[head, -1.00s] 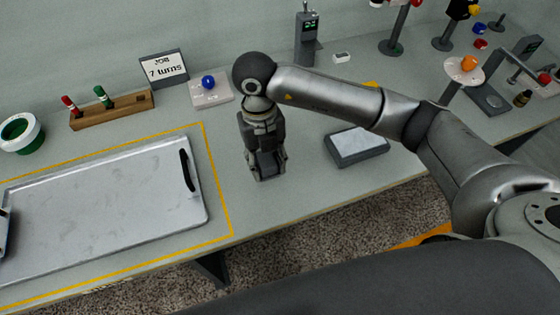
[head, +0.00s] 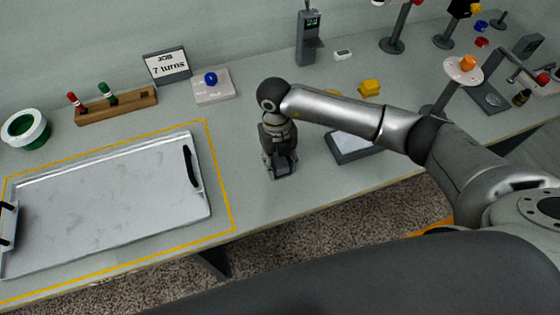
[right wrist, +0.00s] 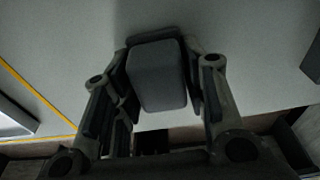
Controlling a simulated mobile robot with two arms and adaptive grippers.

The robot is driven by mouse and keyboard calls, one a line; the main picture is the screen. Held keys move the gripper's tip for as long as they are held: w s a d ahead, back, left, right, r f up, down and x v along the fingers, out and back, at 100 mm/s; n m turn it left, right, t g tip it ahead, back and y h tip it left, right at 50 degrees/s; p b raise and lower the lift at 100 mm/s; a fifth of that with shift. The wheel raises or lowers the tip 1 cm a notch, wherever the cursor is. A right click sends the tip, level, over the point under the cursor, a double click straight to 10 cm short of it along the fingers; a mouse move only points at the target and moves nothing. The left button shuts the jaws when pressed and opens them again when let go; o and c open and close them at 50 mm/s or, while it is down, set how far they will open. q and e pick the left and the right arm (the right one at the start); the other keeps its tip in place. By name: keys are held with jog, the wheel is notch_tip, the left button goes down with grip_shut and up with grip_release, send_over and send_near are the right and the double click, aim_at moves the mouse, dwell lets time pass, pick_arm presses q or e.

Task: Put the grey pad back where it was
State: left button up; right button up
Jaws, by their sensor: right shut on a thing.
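My right gripper (head: 281,172) is shut on a grey rounded block, which looks like the grey pad (right wrist: 158,80). In the right wrist view the pad sits between the two fingers (right wrist: 160,92), with bare bench beyond it. In the head view the gripper points down over the bench, between the metal tray and a dark-sided box with a pale top. The pad is hard to make out there against the dark fingers. I cannot tell whether it touches the bench. My left gripper is not in view.
The metal tray (head: 110,205) lies inside a yellow outline at left. The dark-sided box (head: 350,149) is right of my gripper, partly behind my forearm. A blue-knobbed plate (head: 213,90), job sign (head: 167,66) and wooden rack (head: 117,107) stand behind. A yellow block (head: 370,88) lies beyond my arm.

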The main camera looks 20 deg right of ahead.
jog(key=shift+f, duration=0.2)
jog(key=o, duration=1)
jog(key=shift+r, duration=0.1)
jog(key=shift+r, duration=0.15)
jog(key=r, duration=0.4)
jog(key=w+r+b, duration=0.1)
jog(key=r, duration=0.3)
jog(key=w+r+b, duration=0.1)
jog(key=r, duration=0.2)
jog(key=shift+r, duration=0.4)
jog(key=shift+s, duration=0.15)
